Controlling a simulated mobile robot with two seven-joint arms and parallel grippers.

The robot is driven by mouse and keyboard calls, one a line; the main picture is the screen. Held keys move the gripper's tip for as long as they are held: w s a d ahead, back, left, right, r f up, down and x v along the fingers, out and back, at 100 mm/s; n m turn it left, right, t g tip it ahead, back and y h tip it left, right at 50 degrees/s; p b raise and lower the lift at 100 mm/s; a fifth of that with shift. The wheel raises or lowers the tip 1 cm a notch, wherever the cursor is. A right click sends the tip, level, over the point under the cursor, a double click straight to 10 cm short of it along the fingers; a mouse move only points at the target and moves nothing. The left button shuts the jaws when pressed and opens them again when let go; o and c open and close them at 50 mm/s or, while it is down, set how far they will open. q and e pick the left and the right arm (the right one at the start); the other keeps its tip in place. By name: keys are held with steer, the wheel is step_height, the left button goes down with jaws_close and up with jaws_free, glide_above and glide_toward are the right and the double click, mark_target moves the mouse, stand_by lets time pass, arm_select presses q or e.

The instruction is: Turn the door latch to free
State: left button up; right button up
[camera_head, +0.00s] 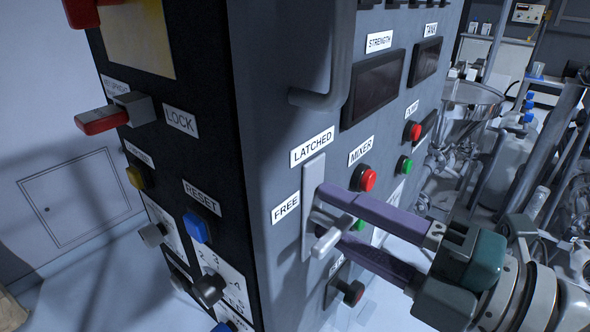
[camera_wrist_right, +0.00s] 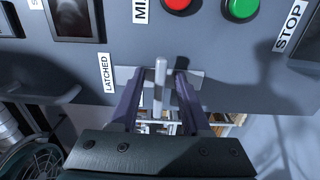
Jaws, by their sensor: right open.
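The door latch has a pale upright plate (camera_head: 314,180) on the grey cabinet face and a light grey lever (camera_head: 332,237) that sticks out towards me. The LATCHED label (camera_head: 312,148) is above the plate and the FREE label (camera_head: 285,208) is at its lower left. My right gripper (camera_head: 330,214) is open, with purple fingers reaching to the latch. In the right wrist view the lever (camera_wrist_right: 160,78) stands between the two fingers, with a gap visible on both sides. The lever's exact angle is hard to tell. My left gripper is not in view.
A red button (camera_head: 368,180) and a partly covered green button sit right of the latch by the MIXER label (camera_head: 360,152). A black knob (camera_head: 352,292) juts out below. A grey door handle (camera_head: 326,92) projects above. The dark side panel carries a blue button (camera_head: 196,227).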

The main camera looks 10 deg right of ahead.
steer(key=b+v, duration=0.2)
steer(key=v, duration=0.8)
stand_by(0.3)
